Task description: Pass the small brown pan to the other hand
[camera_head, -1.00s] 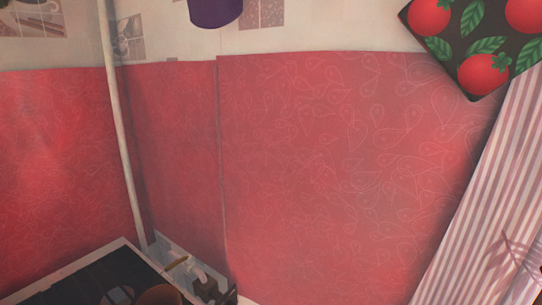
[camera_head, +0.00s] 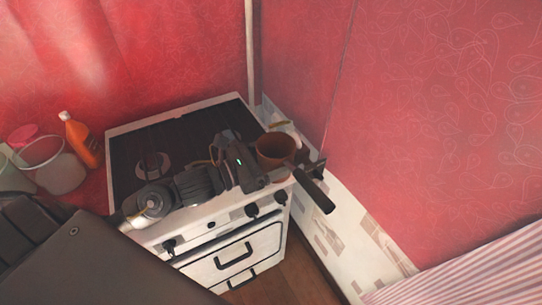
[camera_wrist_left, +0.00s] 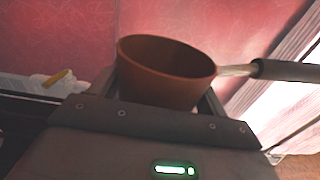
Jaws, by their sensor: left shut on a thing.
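The small brown pan (camera_head: 274,149) is at the right front corner of the stove in the head view, held up above it. Its dark handle (camera_head: 314,193) points to the lower right, away from my left gripper (camera_head: 262,165). My left gripper is shut on the pan's body. In the left wrist view the pan (camera_wrist_left: 166,72) sits upright between the fingers, its open top showing, and its handle (camera_wrist_left: 285,69) reaches to the right. My right gripper does not show in either view.
A white stove (camera_head: 228,243) with a dark top and knobs stands below my left arm. An orange bottle (camera_head: 80,139) and a clear container (camera_head: 54,165) stand left of it. Red patterned walls close in behind and right. A striped cloth (camera_head: 455,270) hangs at lower right.

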